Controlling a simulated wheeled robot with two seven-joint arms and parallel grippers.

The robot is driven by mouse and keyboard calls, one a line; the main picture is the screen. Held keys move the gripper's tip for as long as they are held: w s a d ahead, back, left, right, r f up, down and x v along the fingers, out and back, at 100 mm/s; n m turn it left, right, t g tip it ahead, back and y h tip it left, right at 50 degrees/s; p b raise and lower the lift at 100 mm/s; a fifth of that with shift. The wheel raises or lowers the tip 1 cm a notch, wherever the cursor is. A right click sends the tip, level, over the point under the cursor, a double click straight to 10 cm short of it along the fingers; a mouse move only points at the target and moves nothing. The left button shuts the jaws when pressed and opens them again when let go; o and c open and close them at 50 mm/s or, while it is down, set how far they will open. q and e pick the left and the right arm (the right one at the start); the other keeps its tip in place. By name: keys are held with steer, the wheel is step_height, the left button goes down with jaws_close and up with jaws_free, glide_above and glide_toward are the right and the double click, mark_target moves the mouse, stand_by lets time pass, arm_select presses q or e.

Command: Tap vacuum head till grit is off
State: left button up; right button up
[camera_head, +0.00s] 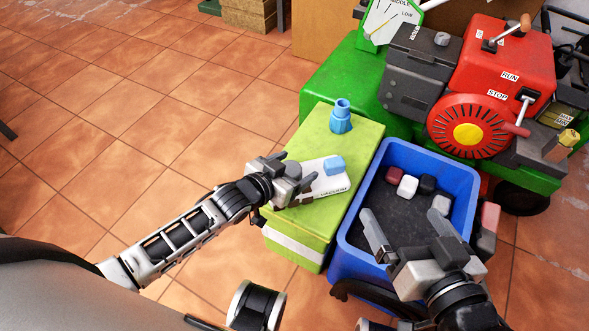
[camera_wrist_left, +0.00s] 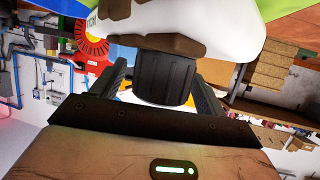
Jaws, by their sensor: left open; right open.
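The vacuum head (camera_head: 318,186), white with a blue part on top and "VACUUM" lettering, lies on the yellow-green box (camera_head: 350,140). In the left wrist view, the white body (camera_wrist_left: 228,25) carries brown patches, and a dark ribbed cylinder (camera_wrist_left: 165,78) sticks out from it. My left gripper (camera_head: 293,172) is open, with its fingers on either side of the dark cylinder; whether they touch it is unclear. My right gripper (camera_head: 408,225) is open and empty over the near part of the blue bin (camera_head: 345,240).
Several small blocks lie in the bin, among them a dark red one (camera_head: 394,174) and a white one (camera_head: 408,186). A blue bottle (camera_head: 341,116) stands on the box's far end. A red and green machine (camera_head: 490,90) stands behind the bin. Tiled floor at left is clear.

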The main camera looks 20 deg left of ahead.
arm_select(q)
steer(key=shift+w+d+f, duration=0.1)
steer(key=shift+w, duration=0.1)
steer(key=c, duration=1.3)
steer(key=o, duration=1.3)
